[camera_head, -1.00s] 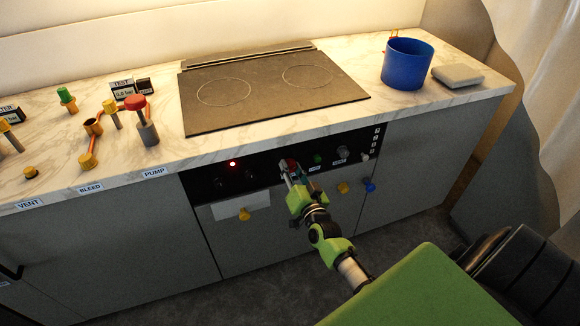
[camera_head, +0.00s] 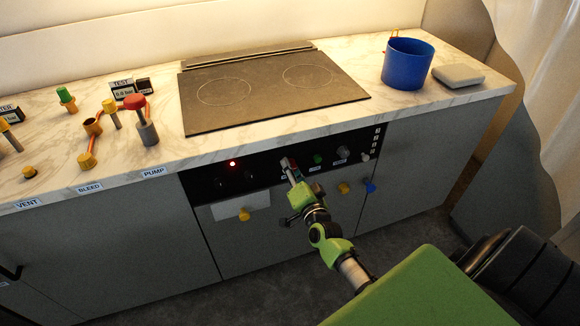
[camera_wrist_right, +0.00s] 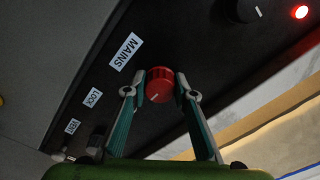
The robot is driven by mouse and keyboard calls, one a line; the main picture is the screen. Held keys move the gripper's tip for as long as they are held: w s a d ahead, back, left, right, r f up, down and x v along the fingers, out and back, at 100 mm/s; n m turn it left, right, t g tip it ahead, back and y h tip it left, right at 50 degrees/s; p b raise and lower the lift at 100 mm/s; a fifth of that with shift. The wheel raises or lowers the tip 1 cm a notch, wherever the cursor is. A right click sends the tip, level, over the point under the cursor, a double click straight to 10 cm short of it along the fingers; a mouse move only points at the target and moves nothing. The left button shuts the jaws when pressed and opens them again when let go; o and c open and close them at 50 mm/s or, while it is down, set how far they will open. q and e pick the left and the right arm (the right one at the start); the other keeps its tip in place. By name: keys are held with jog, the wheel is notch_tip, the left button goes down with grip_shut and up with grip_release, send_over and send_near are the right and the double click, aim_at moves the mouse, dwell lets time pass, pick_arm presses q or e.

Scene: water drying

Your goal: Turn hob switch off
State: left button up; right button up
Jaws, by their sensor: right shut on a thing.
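The black control panel (camera_head: 265,175) runs along the counter front below the hob (camera_head: 270,88). My right gripper (camera_wrist_right: 160,97) is shut on a red knob (camera_wrist_right: 160,84) beside a label reading MAINS (camera_wrist_right: 126,52). Its fingers grip the knob's two sides, and a pale pointer mark shows on the knob's face. In the head view my right gripper (camera_head: 288,169) reaches the panel and mostly hides this knob. A red lamp (camera_head: 232,163) is lit on the panel to its left. Dark knobs (camera_head: 250,178) sit near the lamp. My left gripper is not in view.
A green knob (camera_head: 318,159) and a grey knob (camera_head: 342,153) sit close to the right of my gripper. A blue pot (camera_head: 407,65) stands on the counter. The floor in front is clear.

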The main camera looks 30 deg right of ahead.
jog(key=shift+c, duration=0.2)
jog(key=o, duration=1.1)
jog(key=v, duration=1.2)
jog(key=s+a+f+n+g+y, duration=0.1)
jog(key=s+a+f+n+g, duration=0.2)
jog(key=f, duration=0.7)
jog(key=s+a+f+n+g+y, duration=0.2)
jog(key=s+a+f, duration=0.15)
jog(key=f, duration=0.65)
jog(key=s+a+f+n+g+y, duration=0.1)
jog(key=s+a+f+n+g, duration=0.2)
jog(key=f, duration=0.7)
jog(key=s+f+n+g, duration=0.2)
jog(key=s+f, duration=0.3)
jog(key=s, duration=0.5)
jog(key=s+a+f+n+g, duration=0.1)
jog(key=s+f+n+g, duration=0.2)
jog(key=s+f, duration=0.3)
jog(key=s+a+f+n+g, duration=0.1)
jog(key=s+f, duration=0.5)
jog(key=s, duration=1)
jog(key=shift+f+n+g, duration=0.2)
jog(key=shift+n+g, duration=0.7)
jog(key=shift+g, duration=0.4)
